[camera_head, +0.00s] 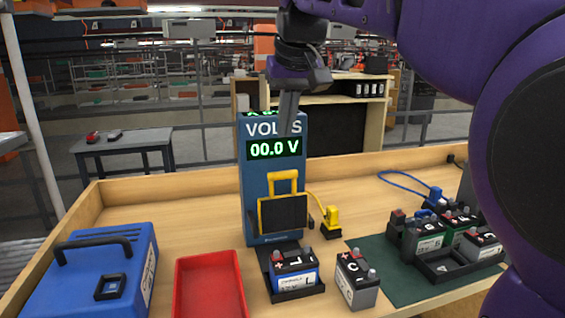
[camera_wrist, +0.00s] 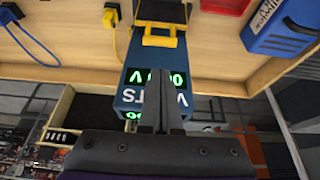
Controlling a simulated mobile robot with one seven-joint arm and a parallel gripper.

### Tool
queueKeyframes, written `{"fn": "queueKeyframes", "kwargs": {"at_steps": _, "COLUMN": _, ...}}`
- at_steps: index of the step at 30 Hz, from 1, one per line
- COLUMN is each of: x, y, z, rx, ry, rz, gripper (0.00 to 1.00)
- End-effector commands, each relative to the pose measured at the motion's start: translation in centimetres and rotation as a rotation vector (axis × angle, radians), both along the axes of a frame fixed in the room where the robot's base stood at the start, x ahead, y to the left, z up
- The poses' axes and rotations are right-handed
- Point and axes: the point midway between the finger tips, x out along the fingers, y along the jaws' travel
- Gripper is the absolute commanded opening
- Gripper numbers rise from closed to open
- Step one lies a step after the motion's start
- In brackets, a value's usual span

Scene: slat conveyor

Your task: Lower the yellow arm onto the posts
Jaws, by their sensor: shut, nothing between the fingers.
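The yellow arm (camera_head: 283,177) is a yellow frame with a handle around a black panel, and it stands raised against the front of the blue volt meter (camera_head: 257,190). It also shows at the top of the wrist view (camera_wrist: 160,40). The meter's display reads 00.0 V. Below the arm, a blue-labelled battery (camera_head: 296,280) with two posts sits in a black tray (camera_head: 298,294). My gripper (camera_head: 287,132) is shut and empty, pointing down in front of the meter's top, above and apart from the yellow arm. Its fingers also show in the wrist view (camera_wrist: 160,128).
A red tray (camera_head: 211,284) and a blue case (camera_head: 100,268) stand to the left. A battery marked C (camera_head: 356,278) stands right of the black tray. More batteries (camera_head: 432,236) stand on the green mat (camera_head: 385,268). A yellow plug (camera_head: 331,222) sits beside the meter.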

Motion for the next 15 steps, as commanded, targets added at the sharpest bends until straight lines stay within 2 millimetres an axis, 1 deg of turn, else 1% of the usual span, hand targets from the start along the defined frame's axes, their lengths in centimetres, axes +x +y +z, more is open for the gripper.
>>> {"fn": "queueKeyframes", "kwargs": {"at_steps": 5, "x": 0.1, "y": 0.0, "z": -0.3, "rx": 0.002, "ry": 0.0, "rz": -0.001, "gripper": 0.0}}
{"fn": "queueKeyframes", "kwargs": {"at_steps": 8, "x": 0.4, "y": 0.1, "z": -1.1, "rx": 0.001, "ry": 0.001, "rz": -0.001, "gripper": 0.0}}
{"fn": "queueKeyframes", "kwargs": {"at_steps": 11, "x": 1.0, "y": 0.3, "z": -2.6, "rx": 0.001, "ry": 0.002, "rz": -0.001, "gripper": 0.0}}
{"fn": "queueKeyframes", "kwargs": {"at_steps": 15, "x": 2.2, "y": 0.6, "z": -5.1, "rx": 0.001, "ry": 0.001, "rz": -0.002, "gripper": 0.0}}
